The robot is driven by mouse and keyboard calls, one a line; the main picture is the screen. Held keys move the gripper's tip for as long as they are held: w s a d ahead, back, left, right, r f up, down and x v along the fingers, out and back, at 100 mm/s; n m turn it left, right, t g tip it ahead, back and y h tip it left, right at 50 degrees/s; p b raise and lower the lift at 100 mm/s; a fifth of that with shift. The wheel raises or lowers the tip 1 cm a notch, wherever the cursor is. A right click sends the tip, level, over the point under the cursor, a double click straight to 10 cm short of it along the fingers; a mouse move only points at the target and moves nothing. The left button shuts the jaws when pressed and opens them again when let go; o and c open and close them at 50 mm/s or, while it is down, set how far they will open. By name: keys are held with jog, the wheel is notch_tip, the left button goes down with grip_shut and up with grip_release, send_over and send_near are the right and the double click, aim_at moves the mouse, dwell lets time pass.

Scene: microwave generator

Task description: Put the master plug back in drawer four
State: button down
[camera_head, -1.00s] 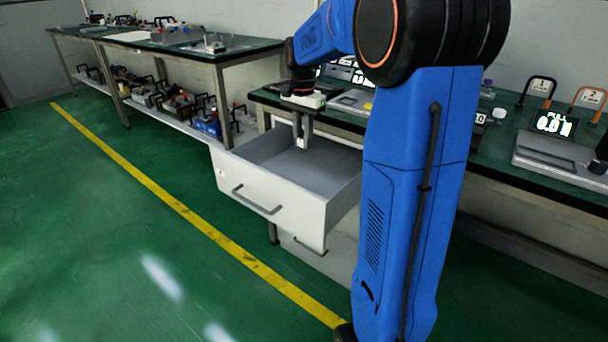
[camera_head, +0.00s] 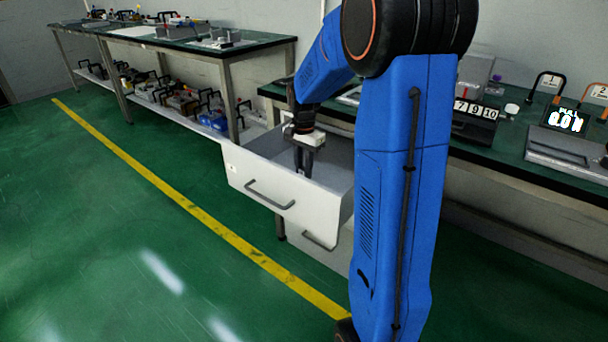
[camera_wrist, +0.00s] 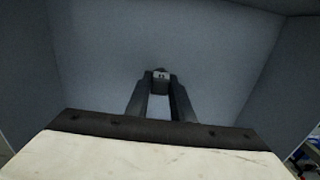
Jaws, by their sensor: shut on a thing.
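A white drawer (camera_head: 270,195) stands pulled open under the bench, with a grey interior and a dark handle. Its number cannot be read. My gripper (camera_head: 303,172) points down into the drawer, its fingertips below the rim. In the wrist view my gripper (camera_wrist: 161,95) has its dark fingers closed on a small grey piece with a dark top, the master plug (camera_wrist: 161,74), at the fingertips. The drawer's bare grey floor (camera_wrist: 225,70) lies beyond it. I cannot tell whether the plug touches the floor. The plug cannot be made out in the head view.
Another drawer with a handle (camera_head: 320,241) is below the open one. The bench (camera_head: 500,150) on the right carries a numbered block (camera_head: 476,108) and a lit display (camera_head: 566,121). A second bench (camera_head: 215,45) with a cluttered lower shelf stands at the left. The floor in front is clear.

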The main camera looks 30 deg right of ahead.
jog(key=shift+f, duration=1)
jog(key=shift+f, duration=0.1)
jog(key=c, duration=1.5)
grip_release()
jog(key=shift+c, duration=0.2)
notch_tip(320, 180, up, 12)
jog(key=shift+f, duration=0.15)
jog(key=shift+r, duration=0.3)
